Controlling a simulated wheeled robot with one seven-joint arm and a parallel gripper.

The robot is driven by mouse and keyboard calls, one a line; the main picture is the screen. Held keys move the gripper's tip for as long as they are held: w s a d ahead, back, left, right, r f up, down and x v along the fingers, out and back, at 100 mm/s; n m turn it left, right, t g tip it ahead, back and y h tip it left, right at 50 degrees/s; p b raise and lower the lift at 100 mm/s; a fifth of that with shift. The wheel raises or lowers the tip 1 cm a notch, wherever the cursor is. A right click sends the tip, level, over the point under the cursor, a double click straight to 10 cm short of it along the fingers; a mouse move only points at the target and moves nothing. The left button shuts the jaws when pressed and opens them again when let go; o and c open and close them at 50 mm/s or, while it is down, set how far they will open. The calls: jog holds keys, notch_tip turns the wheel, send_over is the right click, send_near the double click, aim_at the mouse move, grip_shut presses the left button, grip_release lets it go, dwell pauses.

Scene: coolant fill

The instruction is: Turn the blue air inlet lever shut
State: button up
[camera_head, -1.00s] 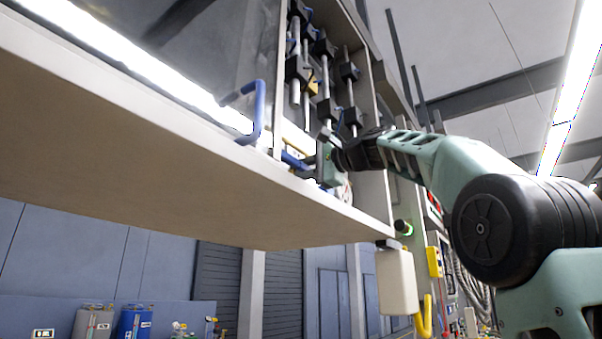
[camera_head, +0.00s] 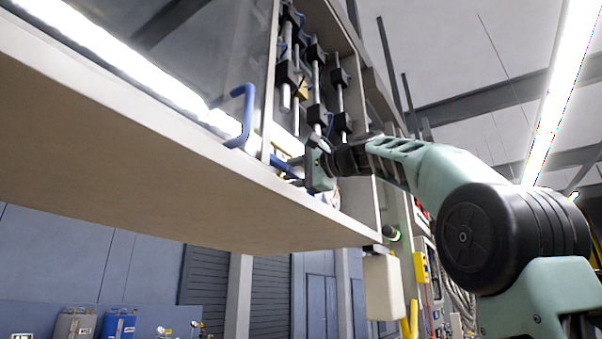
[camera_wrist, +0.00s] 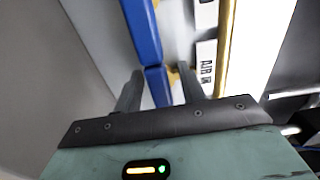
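The blue lever (camera_wrist: 143,35) shows in the wrist view as a long blue bar running down from the top edge, with a short blue part at its lower end. A label reading AIR (camera_wrist: 207,66) is to its right. My gripper (camera_wrist: 160,74) is open, with its two dark fingers apart. The short lower blue part lies between the fingers, with gaps visible on both sides. In the head view the blue lever (camera_head: 281,164) is small and partly hidden by the cabinet's lower edge. My gripper (camera_head: 293,172) is close beside it there, its fingertips hard to make out.
A yellow pipe (camera_wrist: 226,45) runs just right of the label. A blue bar handle (camera_head: 246,112) sticks out at the cabinet front. Vertical rods with black blocks (camera_head: 313,85) stand above my gripper. The cabinet's wide underside (camera_head: 150,165) lies below left.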

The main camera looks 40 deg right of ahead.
jog(key=b+v, duration=0.3)
jog(key=v, duration=1.4)
jog(key=shift+s+b, duration=0.15)
jog(key=shift+b, duration=0.25)
